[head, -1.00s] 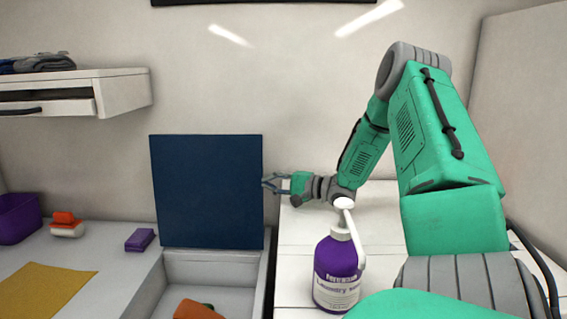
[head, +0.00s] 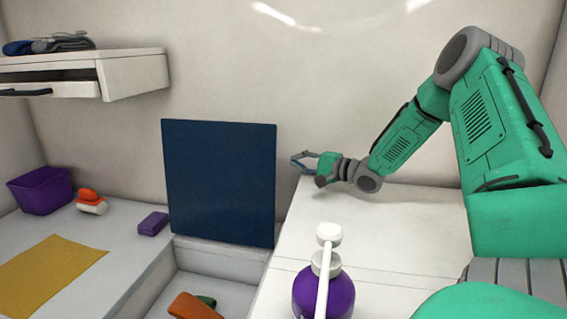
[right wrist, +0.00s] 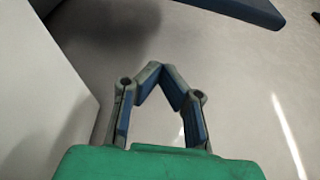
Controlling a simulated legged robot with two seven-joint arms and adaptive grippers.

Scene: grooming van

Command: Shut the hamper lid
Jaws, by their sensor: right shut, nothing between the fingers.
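The dark blue hamper lid (head: 220,185) stands upright, open, at the back of the white hamper (head: 215,258). A dark blue edge of the lid (right wrist: 245,9) shows at the top right there. My left gripper is out of view.
A purple bottle with a white pump (head: 324,290) stands on the white counter (head: 390,230) right of the hamper. On the left counter are a purple bin (head: 40,190), a purple block (head: 153,223) and a yellow cloth (head: 45,275). An open drawer (head: 125,75) juts out above.

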